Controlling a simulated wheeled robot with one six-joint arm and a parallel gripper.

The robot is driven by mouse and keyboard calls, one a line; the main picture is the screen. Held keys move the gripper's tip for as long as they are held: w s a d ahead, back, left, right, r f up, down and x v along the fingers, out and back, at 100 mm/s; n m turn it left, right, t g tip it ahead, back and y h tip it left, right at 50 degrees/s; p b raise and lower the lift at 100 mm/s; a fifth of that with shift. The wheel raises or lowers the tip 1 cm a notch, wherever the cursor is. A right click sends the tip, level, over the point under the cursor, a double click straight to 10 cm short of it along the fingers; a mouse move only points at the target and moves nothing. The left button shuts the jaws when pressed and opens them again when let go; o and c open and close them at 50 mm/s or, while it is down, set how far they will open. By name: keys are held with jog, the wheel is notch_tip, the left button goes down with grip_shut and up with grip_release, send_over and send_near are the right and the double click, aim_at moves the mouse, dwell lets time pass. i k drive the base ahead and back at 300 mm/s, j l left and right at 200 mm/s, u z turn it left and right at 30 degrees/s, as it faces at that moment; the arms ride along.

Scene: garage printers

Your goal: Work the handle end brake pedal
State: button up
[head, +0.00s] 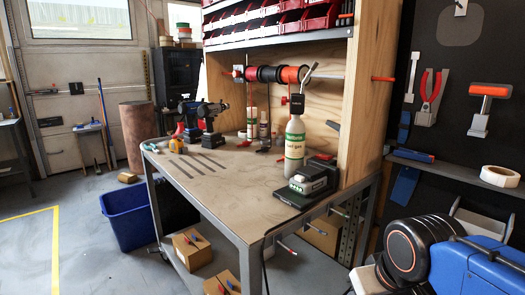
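I cannot make out a brake pedal for certain in the head view. A pale, slanted lever-like bar (308,76) with a dark block (297,104) at its lower end shows just above a white and green bottle (295,146). I cannot tell whether the bar is fixed to the bottle, stands behind it or is the handle meant. The bottle stands upright on the workbench (232,192), behind a black and green device (308,181) at the bench's right end. My gripper is not in view, so its state and its distance from these things do not show.
Two drills (207,122), a yellow tool (177,146) and several thin dark strips lie or stand on the bench. A blue bin (125,216) and cardboard boxes (191,248) are low down. A wooden post (363,95) rises at right.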

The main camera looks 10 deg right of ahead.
aim_at(158, 250)
jog(key=u, duration=0.35)
jog(key=j+u, duration=0.55)
jog(key=u, duration=0.15)
jog(key=j+u, duration=0.35)
jog(key=i+j+z, duration=0.15)
jog(key=i+j, duration=0.7)
jog(key=i+z, duration=0.25)
jog(key=i, duration=0.15)
jog(key=i+j+z, duration=0.1)
jog(key=i+z, duration=0.15)
jog(key=i, duration=0.2)
jog(key=i+j+z, duration=0.25)
jog(key=i, duration=0.15)
jog(key=i+j+z, duration=0.4)
jog(key=i+z, duration=0.15)
jog(key=z, duration=0.15)
jog(key=i+j+z, duration=0.2)
jog(key=z, duration=0.3)
jog(key=i+j+z, duration=0.25)
jog(key=z, duration=0.2)
jog(key=i+j+z, duration=0.1)
jog(key=j+z, duration=0.35)
jog(key=i+j+z, duration=0.1)
jog(key=j+z, duration=0.2)
jog(key=i+j+z, duration=0.1)
jog(key=j+z, duration=0.5)
jog(key=i+j, duration=0.05)
jog(key=j, duration=0.05)
